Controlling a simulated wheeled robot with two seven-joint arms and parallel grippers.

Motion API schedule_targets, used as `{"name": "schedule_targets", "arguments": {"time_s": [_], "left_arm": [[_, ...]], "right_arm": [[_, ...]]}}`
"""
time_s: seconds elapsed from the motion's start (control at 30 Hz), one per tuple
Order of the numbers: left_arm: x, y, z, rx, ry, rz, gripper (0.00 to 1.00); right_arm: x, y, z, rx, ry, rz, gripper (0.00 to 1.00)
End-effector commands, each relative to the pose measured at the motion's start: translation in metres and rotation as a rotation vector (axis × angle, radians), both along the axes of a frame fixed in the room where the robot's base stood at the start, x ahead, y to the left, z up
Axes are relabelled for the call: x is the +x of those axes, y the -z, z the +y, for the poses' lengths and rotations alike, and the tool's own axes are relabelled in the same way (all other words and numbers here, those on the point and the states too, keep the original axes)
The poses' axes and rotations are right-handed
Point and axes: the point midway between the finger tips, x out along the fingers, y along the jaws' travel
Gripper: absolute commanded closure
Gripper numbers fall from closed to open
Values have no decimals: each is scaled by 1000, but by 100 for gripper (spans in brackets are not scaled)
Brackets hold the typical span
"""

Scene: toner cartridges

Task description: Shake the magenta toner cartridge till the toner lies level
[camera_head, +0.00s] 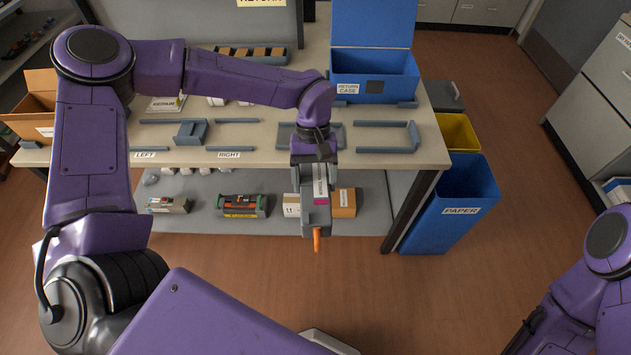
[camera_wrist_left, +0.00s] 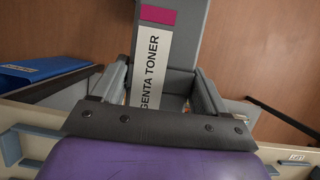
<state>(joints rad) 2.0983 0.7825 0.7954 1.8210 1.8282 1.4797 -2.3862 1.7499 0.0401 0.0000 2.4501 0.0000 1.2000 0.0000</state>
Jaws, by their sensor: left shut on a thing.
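The magenta toner cartridge (camera_head: 318,217) is a long grey box with a white label, a magenta patch and an orange tab at its lower end in the head view. My left gripper (camera_head: 312,178) is shut on it and holds it out past the table's front edge, hanging down. In the left wrist view the cartridge (camera_wrist_left: 186,45) lies between the fingers of the gripper (camera_wrist_left: 160,88), and its label reads "...GENTA TONER". The toner inside is hidden. Of my right arm only part shows at the lower right; its gripper is out of view.
The table (camera_head: 240,172) carries LEFT and RIGHT marked strips, a small grey holder (camera_head: 191,132) and a blue return case (camera_head: 375,75). Other parts lie on the lower shelf (camera_head: 365,205). A blue paper bin (camera_head: 450,210) stands right of the table. The floor in front is clear.

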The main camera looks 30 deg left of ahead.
Motion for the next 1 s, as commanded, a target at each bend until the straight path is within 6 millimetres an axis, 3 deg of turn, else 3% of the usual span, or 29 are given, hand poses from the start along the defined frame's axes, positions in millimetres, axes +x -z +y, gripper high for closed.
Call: {"name": "schedule_targets", "arguments": {"time_s": [0.03, 0.1, 0.13, 0.17, 0.2, 0.27, 0.33, 0.4, 0.47, 0.57, 0.63, 0.67, 0.73, 0.8, 0.83, 0.9, 0.93, 1.0], "left_arm": [[-34, -1, -18, -9, 18, 11, 85], [-60, -1, -32, -7, 12, 7, 85], [-58, -1, -32, -5, 6, 4, 85], [-44, -1, -25, -1, -3, 0, 85], [-16, -1, -10, 2, -11, -3, 85], [7, -1, 3, 1, -4, 2, 85], [-6, -1, -3, -6, 9, 10, 85], [-50, -1, -26, -10, 17, 10, 85], [-60, -1, -33, -6, 9, 6, 85], [-5, -1, -4, 3, -10, -1, 85], [7, -1, 3, -2, 2, 6, 85], [-1, -1, -1, -5, 8, 9, 85], [-45, -1, -24, -10, 18, 10, 85], [-60, -1, -33, -6, 9, 6, 85], [-50, -1, -28, -3, 1, 3, 85], [-5, -1, -4, 2, -10, 0, 85], [5, -1, 2, 2, -6, 1, 85], [6, -1, 3, -4, 4, 7, 85]], "right_arm": [[0, 0, 0, 0, 0, 0, 100], [0, 0, 0, 0, 0, -1, 100], [0, 0, 0, 0, 0, -1, 100], [0, 0, 0, 0, 0, 0, 100], [0, 0, 0, 0, 0, 0, 100], [0, 0, 0, 0, 0, 0, 100], [0, 0, 0, 0, 0, 0, 100], [0, 0, 0, 0, 0, -1, 100], [1, 0, 0, 0, 0, -1, 100], [0, 0, 0, 0, 0, 0, 100], [0, 0, 0, 0, 0, 0, 100], [0, 0, 0, 0, 0, 0, 100], [0, 0, 0, 0, 0, 0, 100], [0, 0, 0, 0, 0, -1, 100], [0, 0, 0, 0, 0, -1, 100], [0, 0, 0, 0, 0, 0, 100], [0, 0, 0, 0, 0, 0, 100], [0, 0, 0, 0, 0, 0, 100]]}}
